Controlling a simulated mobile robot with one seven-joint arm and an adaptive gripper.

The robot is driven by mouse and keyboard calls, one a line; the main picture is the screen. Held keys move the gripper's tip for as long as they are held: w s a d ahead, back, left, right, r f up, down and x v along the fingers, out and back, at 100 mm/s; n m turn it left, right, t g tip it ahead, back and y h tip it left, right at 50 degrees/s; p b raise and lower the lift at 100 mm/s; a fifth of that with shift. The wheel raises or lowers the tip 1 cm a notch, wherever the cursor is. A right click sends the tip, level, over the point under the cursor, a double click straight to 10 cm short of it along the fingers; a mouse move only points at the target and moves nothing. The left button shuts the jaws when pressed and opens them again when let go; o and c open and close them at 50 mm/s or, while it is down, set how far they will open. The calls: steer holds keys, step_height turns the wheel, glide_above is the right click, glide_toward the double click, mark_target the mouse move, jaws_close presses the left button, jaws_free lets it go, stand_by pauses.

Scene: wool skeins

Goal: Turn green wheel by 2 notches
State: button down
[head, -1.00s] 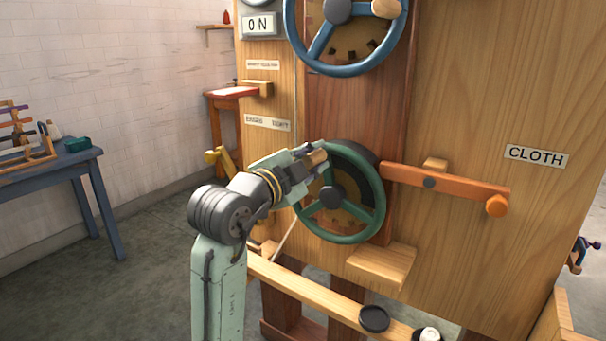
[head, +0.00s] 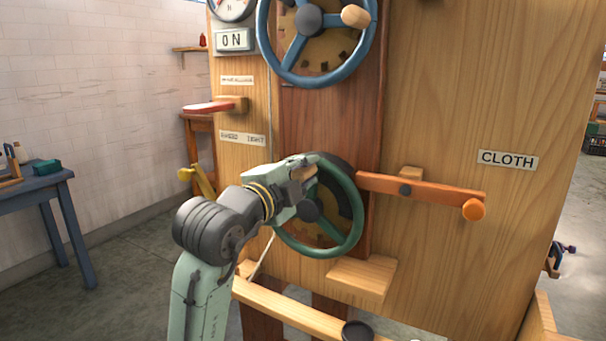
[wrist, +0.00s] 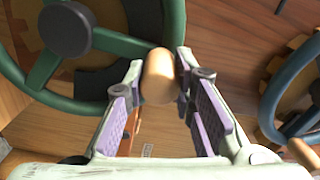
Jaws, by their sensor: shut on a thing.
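The green wheel (head: 351,237) stands upright on the wooden machine front, with a dark hub and a notched plate behind it. In the wrist view the green wheel (wrist: 112,43) fills the upper left. Its wooden handle knob (wrist: 158,77) sits between my fingers. My gripper (head: 304,172) is at the wheel's upper left rim in the head view. In the wrist view my gripper (wrist: 160,82) is shut on the knob. The knob is mostly hidden by my fingers in the head view.
A blue wheel (head: 349,62) is above the green one. An orange lever (head: 430,187) sticks out at right, near a CLOTH label (head: 507,160). A wooden block (head: 362,278) is below the wheel. A blue table (head: 40,182) stands at left.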

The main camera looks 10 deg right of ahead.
steer(key=c, duration=1.3)
jaws_free()
steer(key=shift+c, duration=0.2)
steer(key=v, duration=1.2)
